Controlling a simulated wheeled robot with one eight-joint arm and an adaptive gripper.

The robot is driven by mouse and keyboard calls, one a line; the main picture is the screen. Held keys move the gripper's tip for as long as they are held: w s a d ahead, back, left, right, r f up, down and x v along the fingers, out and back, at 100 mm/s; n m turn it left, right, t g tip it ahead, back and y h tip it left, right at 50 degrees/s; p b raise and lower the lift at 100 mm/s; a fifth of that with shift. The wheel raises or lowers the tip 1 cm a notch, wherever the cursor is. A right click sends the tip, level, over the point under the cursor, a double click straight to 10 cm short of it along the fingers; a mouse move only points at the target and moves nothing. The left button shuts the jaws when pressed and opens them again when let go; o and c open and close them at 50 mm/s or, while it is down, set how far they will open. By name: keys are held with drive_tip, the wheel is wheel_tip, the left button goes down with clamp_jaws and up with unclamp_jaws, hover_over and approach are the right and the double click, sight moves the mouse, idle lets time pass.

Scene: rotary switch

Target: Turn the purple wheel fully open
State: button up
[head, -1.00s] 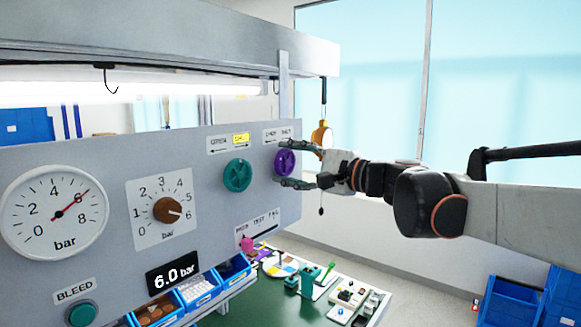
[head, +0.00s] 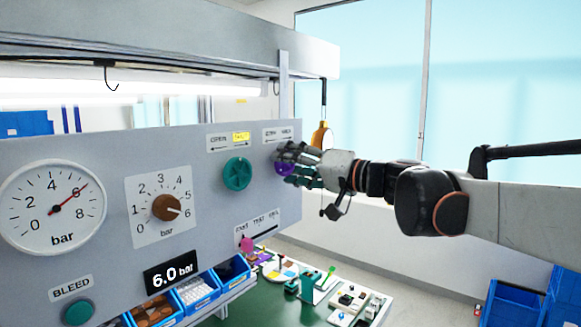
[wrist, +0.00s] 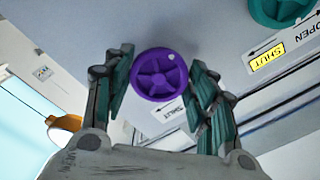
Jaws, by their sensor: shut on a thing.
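The purple wheel (head: 283,169) is on the grey panel's right end, mostly hidden behind my fingers in the head view. In the wrist view the round, spoked purple wheel (wrist: 160,73) shows whole, with a small pale dot at its upper right. My gripper (head: 284,164) is at the wheel, with a finger on either side of its rim in the wrist view (wrist: 161,70). It is shut on the wheel. The wheel's label plate (head: 278,135) is above it in the head view; a SHUT word shows beside the wheel in the wrist view, with no yellow highlight visible there.
A teal wheel (head: 237,174) is just left, its SHUT label (head: 241,136) lit yellow. A brown knob (head: 167,208), a gauge (head: 52,208) and a 6.0 bar display (head: 172,273) are farther left. An orange hanging item (head: 322,136) is close behind my gripper.

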drive_tip(key=n, duration=0.6)
drive_tip(key=shift+f+b, duration=0.25)
drive_tip(key=shift+b, duration=0.05)
drive_tip(key=n, duration=0.6)
drive_tip(key=shift+w+d, duration=0.1)
drive_tip(key=shift+d, duration=0.05)
drive_tip(key=shift+n, duration=0.3)
drive_tip(key=o, duration=1)
drive_tip(key=shift+r, duration=0.1)
drive_tip(key=shift+o, duration=0.2)
drive_tip(key=v, duration=0.7)
drive_tip(key=shift+d, duration=0.2)
